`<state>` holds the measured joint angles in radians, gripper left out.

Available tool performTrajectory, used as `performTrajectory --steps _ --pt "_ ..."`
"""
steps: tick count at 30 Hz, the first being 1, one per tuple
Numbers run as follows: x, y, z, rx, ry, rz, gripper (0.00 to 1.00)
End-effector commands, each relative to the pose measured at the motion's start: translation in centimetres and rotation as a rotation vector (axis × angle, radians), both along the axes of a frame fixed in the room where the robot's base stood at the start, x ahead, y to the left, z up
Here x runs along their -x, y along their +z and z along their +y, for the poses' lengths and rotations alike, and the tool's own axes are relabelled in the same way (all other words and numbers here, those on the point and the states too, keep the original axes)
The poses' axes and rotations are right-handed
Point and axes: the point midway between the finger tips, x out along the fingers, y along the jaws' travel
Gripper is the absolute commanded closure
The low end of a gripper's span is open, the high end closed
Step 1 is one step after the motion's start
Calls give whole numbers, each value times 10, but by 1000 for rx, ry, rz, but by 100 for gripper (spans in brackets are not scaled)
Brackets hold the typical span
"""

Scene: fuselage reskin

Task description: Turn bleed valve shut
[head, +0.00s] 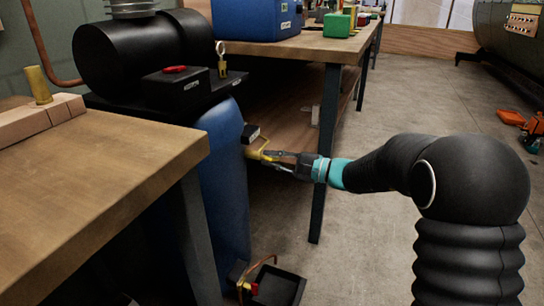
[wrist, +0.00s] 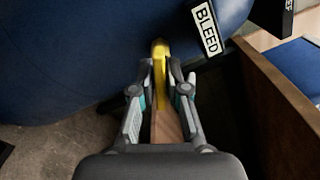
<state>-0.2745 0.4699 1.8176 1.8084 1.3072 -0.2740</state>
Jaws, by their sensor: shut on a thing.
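The bleed valve's yellow lever (head: 254,154) sticks out from the side of the blue tank (head: 222,175), just below a small dark label plate (head: 250,133). In the wrist view the yellow lever (wrist: 159,62) runs between my fingers, beside a white label reading BLEED (wrist: 207,27). My gripper (head: 270,156) reaches in from the right and is shut on the lever. The fingers stand on either side of it in the wrist view (wrist: 160,80). The lever's pivot is hard to make out.
A wooden bench (head: 100,180) stands at the left, close to the tank. A second bench (head: 320,45) with a lower shelf is behind my gripper, its dark leg (head: 325,150) near my wrist. A black tray (head: 278,288) sits low by the tank.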

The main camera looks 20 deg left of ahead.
Motion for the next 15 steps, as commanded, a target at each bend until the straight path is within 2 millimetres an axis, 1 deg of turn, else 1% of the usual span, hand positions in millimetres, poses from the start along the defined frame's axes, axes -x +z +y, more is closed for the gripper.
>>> performTrajectory --steps 15 --pt "0 3 0 -37 1 492 100"
